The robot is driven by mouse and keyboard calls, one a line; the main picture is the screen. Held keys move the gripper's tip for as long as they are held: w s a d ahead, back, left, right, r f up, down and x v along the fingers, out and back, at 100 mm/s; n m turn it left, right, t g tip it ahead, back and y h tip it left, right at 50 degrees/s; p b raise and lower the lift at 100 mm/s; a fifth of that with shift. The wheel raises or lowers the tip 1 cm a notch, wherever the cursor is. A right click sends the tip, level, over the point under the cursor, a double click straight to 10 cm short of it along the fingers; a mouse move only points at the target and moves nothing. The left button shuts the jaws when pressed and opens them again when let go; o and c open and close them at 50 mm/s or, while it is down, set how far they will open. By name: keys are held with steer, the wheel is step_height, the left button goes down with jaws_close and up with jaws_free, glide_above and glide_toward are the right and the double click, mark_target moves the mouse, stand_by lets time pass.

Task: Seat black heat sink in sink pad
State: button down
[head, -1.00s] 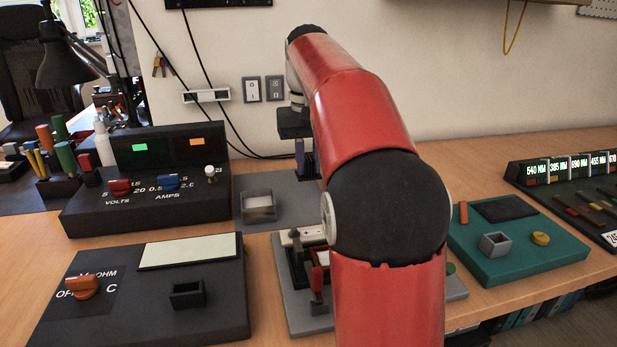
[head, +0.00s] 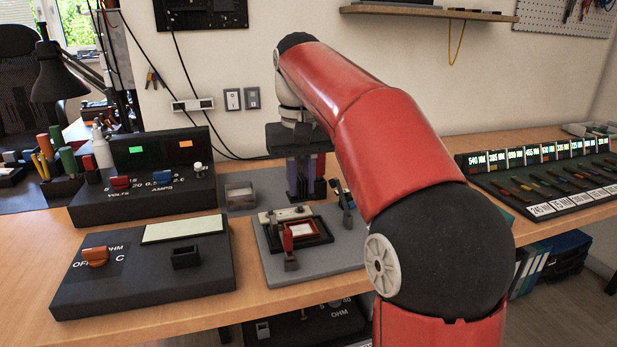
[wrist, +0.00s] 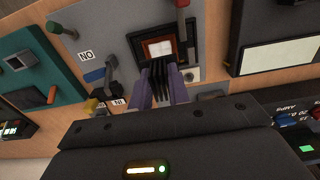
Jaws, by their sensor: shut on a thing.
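My gripper (head: 309,176) is shut on the black heat sink (head: 315,189), with purple fingers on both sides of it. In the wrist view my gripper (wrist: 160,91) points at the fixture, and the dark fins of the heat sink (wrist: 157,75) stand out between the fingers. The sink pad (head: 302,230) is a pale rectangle with an orange-brown border inside a black frame on a grey base. In head view the heat sink hangs behind and above it. In the wrist view the heat sink's end overlaps the lower edge of the sink pad area (wrist: 160,49); the exact gap is unclear.
A red-handled lever (head: 288,241) stands at the frame's front left. A blue-handled lever (wrist: 95,75) is on the frame's other side. A meter panel (head: 140,272) lies to the left, a power supply (head: 150,190) behind it. Labelled racks (head: 540,175) stand right.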

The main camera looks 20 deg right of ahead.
steer(key=shift+f+b, duration=2)
steer(key=shift+f, duration=0.9)
steer(key=shift+r+p, duration=0.1)
steer(key=shift+p, duration=0.7)
steer(key=shift+f+b, duration=0.45)
steer(key=shift+f, duration=0.4)
steer(key=shift+r, duration=0.15)
steer(key=shift+r+p, duration=0.3)
steer(key=shift+p, duration=0.35)
stand_by(0.3)
steer(key=shift+p, duration=0.7)
stand_by(0.8)
